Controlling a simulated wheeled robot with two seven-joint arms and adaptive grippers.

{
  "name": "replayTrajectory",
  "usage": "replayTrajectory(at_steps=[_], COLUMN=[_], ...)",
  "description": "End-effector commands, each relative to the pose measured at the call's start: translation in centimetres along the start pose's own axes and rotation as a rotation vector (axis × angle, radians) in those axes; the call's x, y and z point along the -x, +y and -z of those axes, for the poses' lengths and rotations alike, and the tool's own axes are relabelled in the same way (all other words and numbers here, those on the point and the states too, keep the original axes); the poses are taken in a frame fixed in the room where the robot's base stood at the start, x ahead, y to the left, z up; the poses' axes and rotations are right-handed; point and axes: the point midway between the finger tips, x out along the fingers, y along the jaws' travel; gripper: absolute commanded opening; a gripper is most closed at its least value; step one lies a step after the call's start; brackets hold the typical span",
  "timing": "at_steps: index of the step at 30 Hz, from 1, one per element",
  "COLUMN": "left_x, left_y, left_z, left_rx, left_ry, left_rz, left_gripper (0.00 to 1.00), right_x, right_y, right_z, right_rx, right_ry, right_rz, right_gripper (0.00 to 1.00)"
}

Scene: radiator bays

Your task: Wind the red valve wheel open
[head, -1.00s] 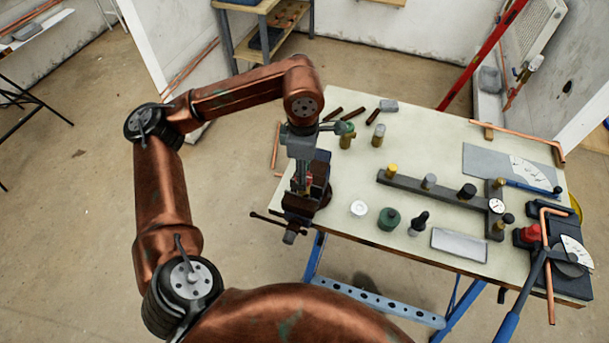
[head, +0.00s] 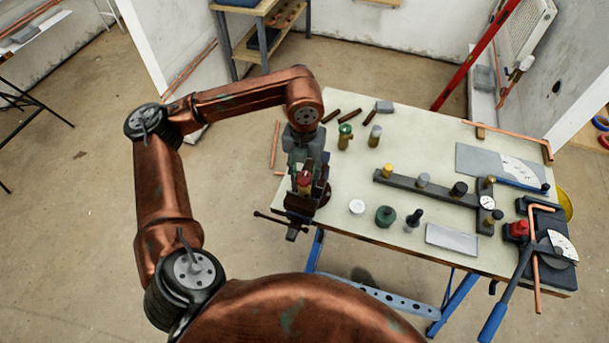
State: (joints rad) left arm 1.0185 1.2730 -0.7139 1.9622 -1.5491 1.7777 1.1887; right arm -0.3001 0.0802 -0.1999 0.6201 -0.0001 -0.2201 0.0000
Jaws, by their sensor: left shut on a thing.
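The red valve wheel (head: 304,179) shows as a small red shape above the dark bench vise (head: 300,204) at the left edge of the workbench. My left gripper (head: 304,170) points down over the vise and is shut on the red wheel. Its fingers and the vise hide much of the valve, so how far the wheel is turned cannot be told. My right gripper is not in view.
On the workbench (head: 400,150), a green-topped brass valve (head: 345,136) and a grey cylinder (head: 375,136) stand behind the vise. A dark manifold bar (head: 405,182) lies mid-bench. A pipe bender (head: 545,240) sits at the right end.

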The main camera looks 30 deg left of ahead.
Motion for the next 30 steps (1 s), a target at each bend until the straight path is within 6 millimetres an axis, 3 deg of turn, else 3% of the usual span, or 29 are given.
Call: replayTrajectory(at_steps=[21, 30], left_x=[-0.4, -0.6], left_y=[0.0, 0.0], left_z=[0.3, 0.3], left_rx=[1.028, 1.182], left_ry=[0.010, 0.010], left_rz=[-0.008, -0.010], left_gripper=[0.03, 0.03], right_x=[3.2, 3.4], right_y=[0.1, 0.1], right_z=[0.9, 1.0], right_rx=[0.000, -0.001], right_ry=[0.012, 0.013], right_rz=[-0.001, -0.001], right_gripper=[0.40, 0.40])
